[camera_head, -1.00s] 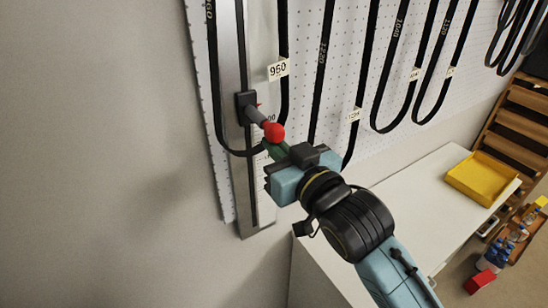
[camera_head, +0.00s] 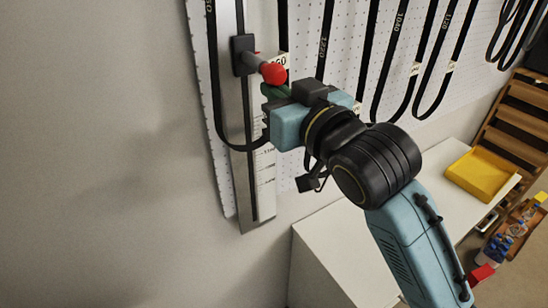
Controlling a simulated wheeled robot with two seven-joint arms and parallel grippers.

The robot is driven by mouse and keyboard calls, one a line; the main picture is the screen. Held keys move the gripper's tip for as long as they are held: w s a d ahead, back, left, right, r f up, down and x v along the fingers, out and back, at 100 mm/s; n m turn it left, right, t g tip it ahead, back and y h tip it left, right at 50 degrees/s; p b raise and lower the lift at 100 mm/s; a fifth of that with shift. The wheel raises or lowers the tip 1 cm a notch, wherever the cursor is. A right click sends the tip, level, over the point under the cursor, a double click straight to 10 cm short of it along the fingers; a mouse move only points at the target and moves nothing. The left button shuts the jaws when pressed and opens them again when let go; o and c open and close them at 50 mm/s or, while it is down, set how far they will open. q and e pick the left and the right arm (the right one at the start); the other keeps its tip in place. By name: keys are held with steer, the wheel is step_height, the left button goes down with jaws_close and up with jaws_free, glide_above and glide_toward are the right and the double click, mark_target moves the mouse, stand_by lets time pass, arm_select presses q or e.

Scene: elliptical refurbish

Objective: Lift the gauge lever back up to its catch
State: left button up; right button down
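The gauge lever (camera_head: 256,63) is a short grey arm with a red ball knob (camera_head: 273,74). It sticks out from a dark slider block (camera_head: 240,55) on the vertical metal rail (camera_head: 233,150) of the gauge. The catch cannot be made out in this view. My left gripper is not in view.
Black belts (camera_head: 397,60) hang on the white pegboard (camera_head: 350,50) right of the rail. A white cabinet (camera_head: 330,250) stands below, with a yellow tray (camera_head: 482,174) on its top. Wooden shelving (camera_head: 515,120) is at the far right. The grey wall (camera_head: 95,150) at left is bare.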

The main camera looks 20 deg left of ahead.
steer(key=shift+r, duration=7.35)
steer(key=f+v, duration=0.1)
steer(key=v, duration=0.6)
steer(key=shift+f, duration=0.35)
